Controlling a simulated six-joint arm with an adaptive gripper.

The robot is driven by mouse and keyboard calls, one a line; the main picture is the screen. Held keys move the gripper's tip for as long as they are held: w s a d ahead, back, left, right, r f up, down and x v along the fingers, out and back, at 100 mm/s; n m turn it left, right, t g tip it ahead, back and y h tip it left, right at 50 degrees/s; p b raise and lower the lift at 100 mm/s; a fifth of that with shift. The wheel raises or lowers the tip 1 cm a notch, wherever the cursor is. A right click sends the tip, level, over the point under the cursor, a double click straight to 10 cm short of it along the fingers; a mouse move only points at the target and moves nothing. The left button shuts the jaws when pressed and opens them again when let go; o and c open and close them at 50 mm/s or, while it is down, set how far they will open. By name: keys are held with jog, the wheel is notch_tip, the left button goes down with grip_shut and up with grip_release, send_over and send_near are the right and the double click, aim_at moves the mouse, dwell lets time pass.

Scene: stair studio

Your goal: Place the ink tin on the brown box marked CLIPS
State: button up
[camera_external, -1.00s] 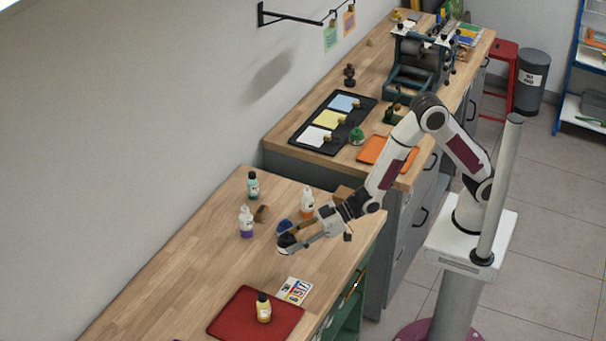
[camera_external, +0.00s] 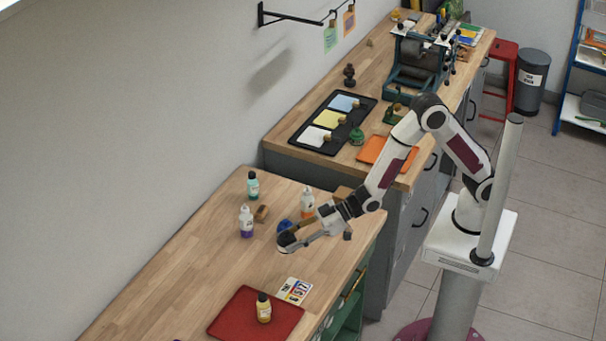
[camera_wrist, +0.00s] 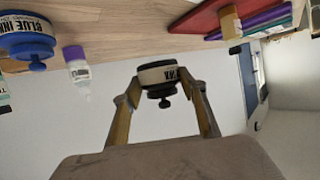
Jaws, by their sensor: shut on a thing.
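My gripper (camera_external: 292,241) is shut on a black ink tin (camera_external: 285,240) above the near wooden worktop. In the wrist view the tin (camera_wrist: 158,77), with a cream label reading INK and a dark knob, sits between my two fingertips (camera_wrist: 157,85). A brown box (camera_external: 343,193) stands at the far right end of this worktop, partly hidden by my arm; I cannot read any CLIPS marking on it. A blue ink tin (camera_external: 284,226) stands just behind my gripper, and its label reads BLUE INK in the wrist view (camera_wrist: 26,42).
White bottles with purple (camera_external: 246,222) and orange (camera_external: 307,202) contents, a teal bottle (camera_external: 253,186) and a small brown object (camera_external: 261,213) stand near the gripper. The worktop's left part is clear.

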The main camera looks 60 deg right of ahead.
jog(key=w+d+r+m+t+h, duration=0.1)
jog(key=w+d+r, duration=0.3)
jog(key=d, duration=0.6)
jog(key=w+d+r+m+h, duration=0.1)
jog(key=w+d+r, duration=0.1)
jog(key=w+d, duration=0.6)
jog(key=w+d+r+m+t+h, duration=0.15)
jog(key=d+r, duration=0.25)
jog(key=d, duration=0.9)
jog(key=s+d+r+n+y, duration=0.1)
jog(key=d+r+n, duration=0.1)
jog(key=d, duration=0.3)
jog(key=n+g+y, duration=0.5)
jog(key=n+g, duration=0.1)
send_over(347, 191)
notch_tip(347, 191, down, 3)
jog(key=shift+d+f, duration=0.1)
jog(key=shift+f, duration=2.9)
